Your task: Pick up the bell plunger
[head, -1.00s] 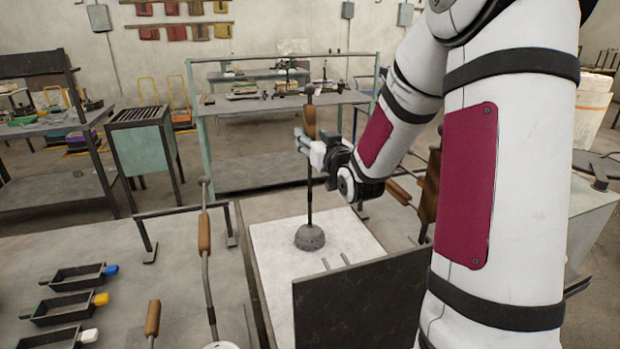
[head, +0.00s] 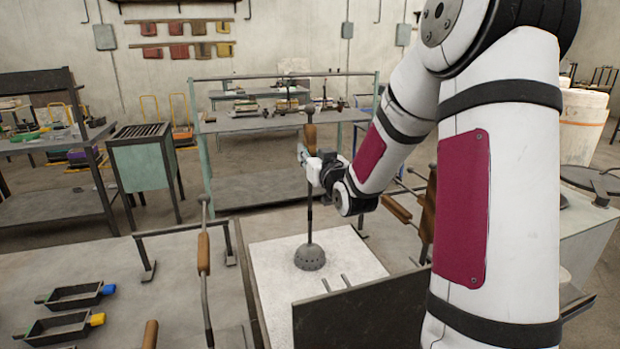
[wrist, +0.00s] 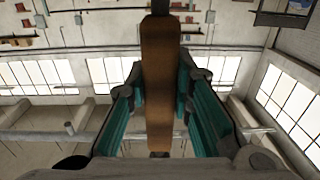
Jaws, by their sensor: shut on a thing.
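The bell plunger is a dark upright rod with a brown wooden grip and a grey, perforated bell-shaped head (head: 310,257) at its foot. The head is over a white slab (head: 275,283); I cannot tell whether it touches the slab. My gripper (head: 307,160) comes in from the right and is shut on the wooden grip, near the top of the rod. In the wrist view the brown grip (wrist: 158,85) runs upright between the teal finger pads. The lower rod and bell are out of the wrist view.
A dark upright plate (head: 355,315) stands in front of the slab. To the left are a rod rack (head: 185,228), a wooden-handled tool (head: 204,253) and small dark moulds (head: 75,297). Right of the slab, another wooden-handled tool (head: 428,215) stands near my arm.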

